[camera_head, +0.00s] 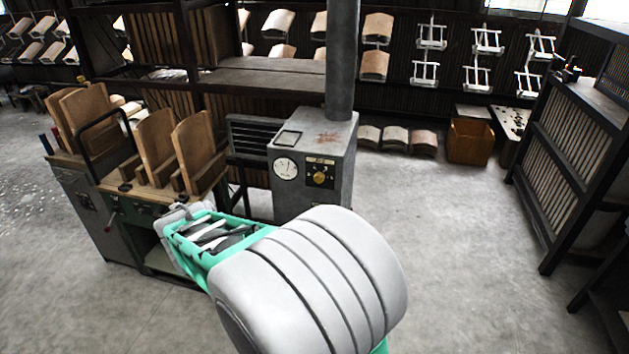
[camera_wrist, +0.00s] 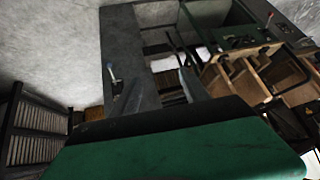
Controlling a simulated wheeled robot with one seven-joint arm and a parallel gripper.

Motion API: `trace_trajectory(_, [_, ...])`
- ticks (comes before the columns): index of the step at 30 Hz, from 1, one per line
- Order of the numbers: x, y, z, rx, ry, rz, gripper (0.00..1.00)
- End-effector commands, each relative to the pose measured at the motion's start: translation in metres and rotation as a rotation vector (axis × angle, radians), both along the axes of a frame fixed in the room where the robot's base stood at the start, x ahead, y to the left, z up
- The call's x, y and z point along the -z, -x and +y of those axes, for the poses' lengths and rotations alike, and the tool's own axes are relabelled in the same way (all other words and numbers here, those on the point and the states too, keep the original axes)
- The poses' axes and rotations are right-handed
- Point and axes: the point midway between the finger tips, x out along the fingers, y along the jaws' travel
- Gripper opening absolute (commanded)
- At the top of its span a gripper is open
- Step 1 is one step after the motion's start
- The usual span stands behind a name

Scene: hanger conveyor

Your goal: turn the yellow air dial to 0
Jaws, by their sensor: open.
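The yellow air dial (camera_head: 319,178) is a small round knob on a black panel. It sits on the front of a grey metal cabinet (camera_head: 345,155), right of a round white gauge (camera_head: 286,168). The number it points to is too small to read. My gripper (camera_head: 186,214) is at the far end of my green and grey arm, left of the cabinet and lower in the picture, apart from the dial. It is open and I see nothing in it; its fingertips are small and partly hidden by the arm. I cannot make out the dial in the wrist view.
A green workbench (camera_head: 128,205) with upright wooden pieces (camera_head: 193,150) and a black bent bar stands left of my gripper. A thick grey pipe (camera_head: 342,60) rises from the cabinet. A dark slatted rack (camera_head: 570,150) stands right. Floor between is clear.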

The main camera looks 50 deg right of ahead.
Motion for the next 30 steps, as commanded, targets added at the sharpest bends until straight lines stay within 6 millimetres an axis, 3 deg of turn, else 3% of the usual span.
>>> trace_trajectory(1, [0.016, -0.011, -0.065, 0.214, 0.06, -0.099, 0.54])
trace_trajectory(3, [0.024, -0.015, -0.149, 0.456, 0.176, -0.299, 0.54])
trace_trajectory(6, [0.031, -0.002, -0.233, 0.632, 0.339, -0.562, 0.54])
trace_trajectory(8, [0.035, 0.007, -0.263, 0.662, 0.409, -0.684, 0.54])
trace_trajectory(10, [0.039, 0.014, -0.281, 0.658, 0.46, -0.784, 0.54])
trace_trajectory(16, [0.04, 0.018, -0.301, 0.635, 0.496, -0.883, 0.54])
trace_trajectory(24, [0.038, 0.001, -0.347, 0.635, 0.495, -0.883, 0.54])
trace_trajectory(30, [0.04, -0.007, -0.365, 0.634, 0.493, -0.882, 0.54])
